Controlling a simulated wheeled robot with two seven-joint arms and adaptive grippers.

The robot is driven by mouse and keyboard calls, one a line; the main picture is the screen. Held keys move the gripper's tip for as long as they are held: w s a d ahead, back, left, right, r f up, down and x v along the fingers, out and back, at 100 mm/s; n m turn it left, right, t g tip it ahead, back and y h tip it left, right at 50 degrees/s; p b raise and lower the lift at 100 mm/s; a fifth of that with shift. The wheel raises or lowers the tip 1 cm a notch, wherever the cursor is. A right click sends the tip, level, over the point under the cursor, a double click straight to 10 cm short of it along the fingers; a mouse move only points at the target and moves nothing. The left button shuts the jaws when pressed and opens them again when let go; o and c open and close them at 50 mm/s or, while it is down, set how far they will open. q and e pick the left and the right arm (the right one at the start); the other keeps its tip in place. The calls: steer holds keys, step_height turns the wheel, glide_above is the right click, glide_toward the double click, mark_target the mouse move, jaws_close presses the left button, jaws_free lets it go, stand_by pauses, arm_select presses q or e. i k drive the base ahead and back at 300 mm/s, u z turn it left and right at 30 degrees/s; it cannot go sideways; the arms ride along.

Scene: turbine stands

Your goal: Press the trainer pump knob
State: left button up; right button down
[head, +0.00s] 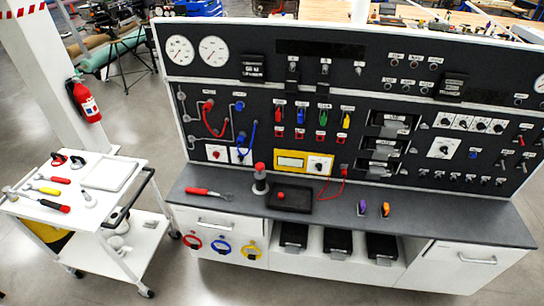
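A black trainer panel (270,105) stands upright on a grey worktop (420,205). No label is readable, so I cannot tell which is the pump knob. Neither of my grippers is in view.
A white cart (110,240) with hand tools stands on the left. A red-handled wrench (207,192) lies on the worktop. A purple piece (362,207) and an orange piece (385,209) stand near its front edge. Floor in front of the bench's left end is clear.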

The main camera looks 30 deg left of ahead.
mark_target(260, 167)
steer(key=i, duration=0.95)
steer(key=u, duration=2.2)
